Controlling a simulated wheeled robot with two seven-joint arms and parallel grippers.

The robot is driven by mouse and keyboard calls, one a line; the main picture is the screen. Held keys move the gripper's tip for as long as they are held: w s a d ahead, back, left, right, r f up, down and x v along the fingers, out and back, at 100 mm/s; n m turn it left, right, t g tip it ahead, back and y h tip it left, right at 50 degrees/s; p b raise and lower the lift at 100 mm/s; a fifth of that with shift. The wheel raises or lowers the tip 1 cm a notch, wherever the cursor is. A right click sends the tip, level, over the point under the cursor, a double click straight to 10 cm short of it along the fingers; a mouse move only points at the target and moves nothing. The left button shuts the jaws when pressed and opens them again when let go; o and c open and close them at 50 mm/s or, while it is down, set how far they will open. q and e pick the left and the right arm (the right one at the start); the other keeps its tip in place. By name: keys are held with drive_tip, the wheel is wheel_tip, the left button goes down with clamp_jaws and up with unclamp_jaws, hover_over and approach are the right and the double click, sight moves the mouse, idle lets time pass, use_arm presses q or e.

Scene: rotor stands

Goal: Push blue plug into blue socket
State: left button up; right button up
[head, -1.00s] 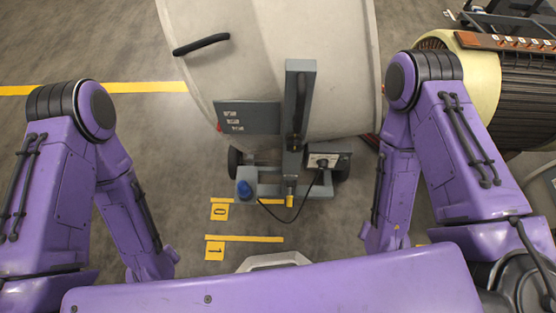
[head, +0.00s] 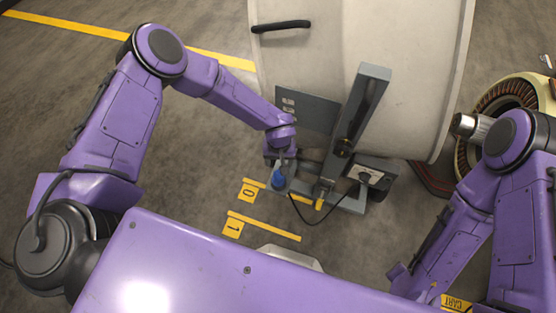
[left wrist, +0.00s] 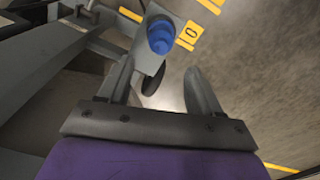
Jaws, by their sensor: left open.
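A blue part (head: 278,179) sits upright on the left foot of the grey stand, and I cannot tell whether it is the plug or the socket. It also shows as a stepped blue cylinder in the left wrist view (left wrist: 160,36). My left gripper (head: 282,160) is just above and behind the blue part in the head view. In the left wrist view its open, empty fingers (left wrist: 165,70) point toward the blue part, which lies beyond the tips. A second blue part is not seen. My right gripper is hidden; only its arm shows.
The grey stand (head: 360,105) holds a large pale drum (head: 350,60). A black cable (head: 305,220) runs from a grey box (head: 372,172) to a yellow-ended fitting (head: 321,200). Yellow marks "0" (head: 249,191) and "1" (head: 233,226) lie on open floor.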

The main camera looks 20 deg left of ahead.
sight(279, 173)
use_arm(q)
wheel_tip(279, 173, down, 9)
drive_tip(key=b, duration=0.7)
drive_tip(key=shift+f, duration=0.2)
use_arm(e)
wheel_tip(279, 173, down, 8)
drive_tip(key=shift+r, duration=0.2)
use_arm(q)
drive_tip(key=c, duration=0.9)
drive_tip(key=shift+r+p, duration=3.3)
drive_tip(key=shift+r, duration=0.6)
use_arm(e)
wheel_tip(279, 173, up, 6)
drive_tip(key=shift+r, duration=0.2)
use_arm(q)
drive_tip(key=shift+f, duration=0.1)
